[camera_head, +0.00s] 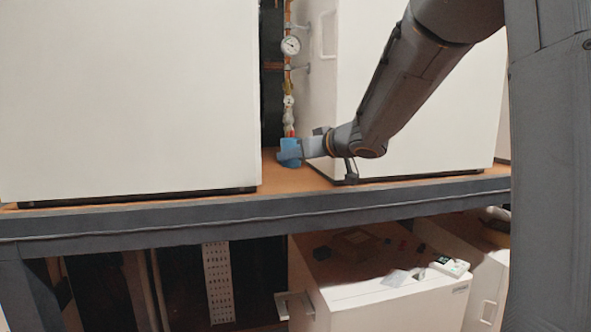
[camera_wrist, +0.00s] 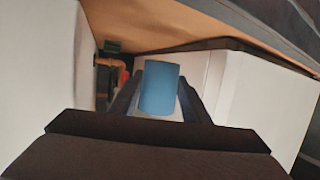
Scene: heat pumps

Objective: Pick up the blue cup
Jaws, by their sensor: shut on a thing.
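The blue cup (camera_head: 290,150) is at the gap between two white cabinets, above the wooden shelf. My gripper (camera_head: 287,154) reaches in from the right and is shut on the cup, partly covering it. In the wrist view the blue cup (camera_wrist: 159,88) sits between the two dark fingers of my gripper (camera_wrist: 160,97), one on each side. I cannot tell whether the cup's bottom touches the shelf.
A large white cabinet (camera_head: 130,95) stands left of the cup and another white cabinet (camera_head: 440,120) stands right. Pipes with a round gauge (camera_head: 291,45) run behind the cup. The shelf's grey front edge (camera_head: 250,208) passes below. A white box (camera_head: 390,305) stands underneath.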

